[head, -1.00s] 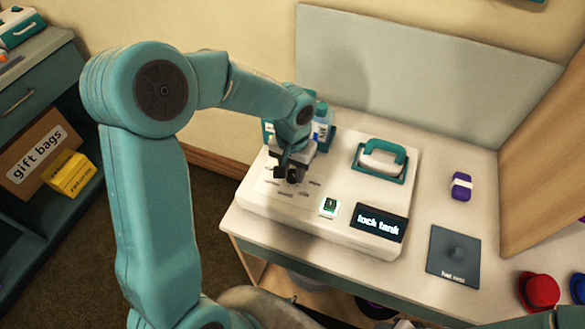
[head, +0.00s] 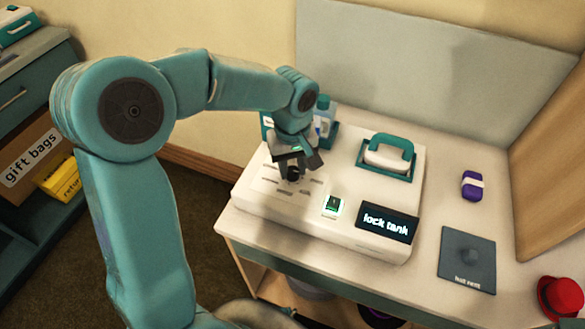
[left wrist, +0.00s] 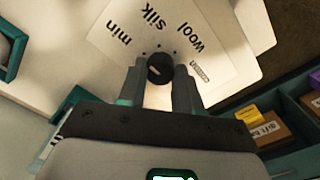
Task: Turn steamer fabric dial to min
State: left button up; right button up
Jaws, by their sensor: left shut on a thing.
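The steamer base (head: 330,229) is a white box on the counter. Its dark round fabric dial (left wrist: 160,68) stands on a pale label plate (left wrist: 205,60) that reads "min", "silk" and "wool", plus a smaller, unclear mark. My left gripper (head: 291,172) is over the left part of the base, its fingers on both sides of the dial. In the left wrist view, the left gripper (left wrist: 158,80) is shut on the dial. A short light mark shows on the dial; I cannot tell surely which label it points to. My right gripper is not in view.
A teal-handled steamer head (head: 387,152) rests on the base behind a lit green switch (head: 333,205) and a "lock tank" display (head: 387,221). Bottles stand behind my gripper. A grey "hot rest" mat (head: 467,262), a purple item (head: 472,185) and a red hat (head: 560,297) are at right.

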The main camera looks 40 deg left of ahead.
aim_at(293, 170)
pick_arm(q)
jog(key=shift+r+n, duration=0.1)
jog(key=shift+n, duration=0.6)
jog(key=shift+n+b, duration=0.3)
jog(key=shift+b, duration=0.05)
jog(key=o, duration=1)
jog(key=shift+s+d+r, duration=0.1)
jog(key=shift+d, duration=0.05)
jog(key=shift+o, duration=0.2)
notch_tip(293, 170, up, 16)
jog(key=p, duration=0.2)
jog(key=shift+r, duration=0.15)
